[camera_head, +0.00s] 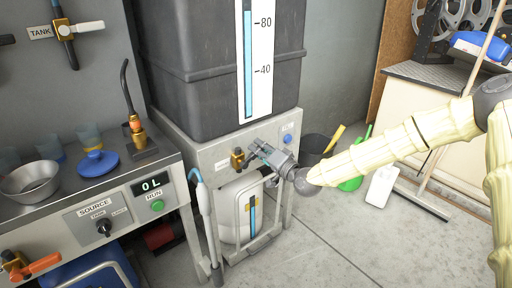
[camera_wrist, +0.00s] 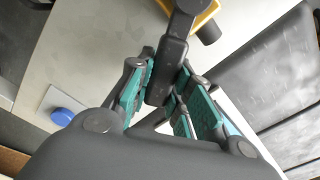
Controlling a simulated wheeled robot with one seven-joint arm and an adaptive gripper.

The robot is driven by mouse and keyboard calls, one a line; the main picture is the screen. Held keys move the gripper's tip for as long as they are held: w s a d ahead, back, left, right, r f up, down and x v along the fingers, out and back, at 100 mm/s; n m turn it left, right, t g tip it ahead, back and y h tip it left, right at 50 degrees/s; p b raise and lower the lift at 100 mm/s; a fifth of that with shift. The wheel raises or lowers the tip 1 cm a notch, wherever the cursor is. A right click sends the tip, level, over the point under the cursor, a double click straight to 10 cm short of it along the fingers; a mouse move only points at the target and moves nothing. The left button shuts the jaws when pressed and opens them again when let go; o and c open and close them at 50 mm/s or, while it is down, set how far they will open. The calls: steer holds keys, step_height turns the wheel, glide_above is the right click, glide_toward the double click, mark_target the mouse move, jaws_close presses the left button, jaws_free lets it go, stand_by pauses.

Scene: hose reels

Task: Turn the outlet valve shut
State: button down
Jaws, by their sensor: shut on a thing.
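The outlet valve is a brass-yellow fitting (camera_head: 237,158) on the front panel under the dark tank, and its yellow body (camera_wrist: 203,14) also shows at the top of the wrist view. A dark grey lever handle (camera_wrist: 166,70) runs down from it between my finger pads. My gripper (camera_head: 257,152) reaches in from the right in front of the panel. In the wrist view its teal-padded fingers (camera_wrist: 160,95) are shut on the lever handle. The handle is largely hidden by my gripper in the head view.
A dark tank (camera_head: 185,60) with a blue level gauge (camera_head: 248,60) stands above the panel. A white container (camera_head: 228,222) in a metal frame is below the valve. A blue button (camera_head: 288,138) is right of it. The bench (camera_head: 60,225) holds a bowl (camera_head: 30,180). Floor is clear at front.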

steer(key=shift+w+d+f+m+b, duration=0.15)
steer(key=shift+f+m+b, duration=0.2)
steer(key=shift+f+m, duration=0.5)
steer(key=shift+w+d+f+m+b, duration=0.15)
steer(key=shift+f+m+b, duration=0.3)
steer(key=shift+m, duration=0.75)
steer(key=shift+d+f+m+b, duration=0.15)
steer(key=shift+f+m+b, duration=0.15)
steer(key=shift+f+m, duration=0.6)
steer(key=shift+r, duration=0.2)
steer(key=c, duration=1.3)
jaws_free()
steer(key=shift+s, duration=0.1)
steer(key=v, duration=1.2)
